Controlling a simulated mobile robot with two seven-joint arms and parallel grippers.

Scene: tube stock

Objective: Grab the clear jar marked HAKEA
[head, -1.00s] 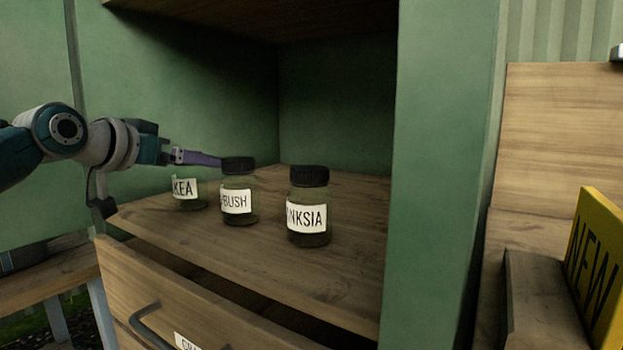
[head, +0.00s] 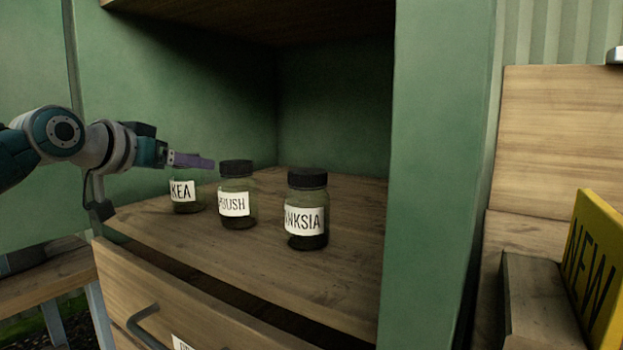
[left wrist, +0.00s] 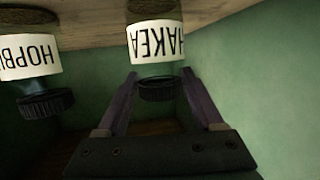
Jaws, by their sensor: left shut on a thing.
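The clear HAKEA jar (head: 184,193) stands at the far left of the shelf, with only "KEA" of its white label showing in the head view. My left gripper (head: 192,162) is over its top and hides its lid. In the left wrist view the HAKEA jar (left wrist: 156,43) appears upside down, its dark lid between the two purple fingers of the left gripper (left wrist: 157,92). The gripper is shut on the jar near the lid. I cannot see any gap under the jar. My right gripper is not in view.
A jar with a partly hidden label ending in "BUSH" (head: 236,204) stands close to the right, and it reads "HOPB" in the left wrist view (left wrist: 33,57). A jar reading "NKSIA" (head: 305,220) stands further right. Green cabinet walls enclose the shelf (head: 260,262). A drawer (head: 125,290) sticks out below.

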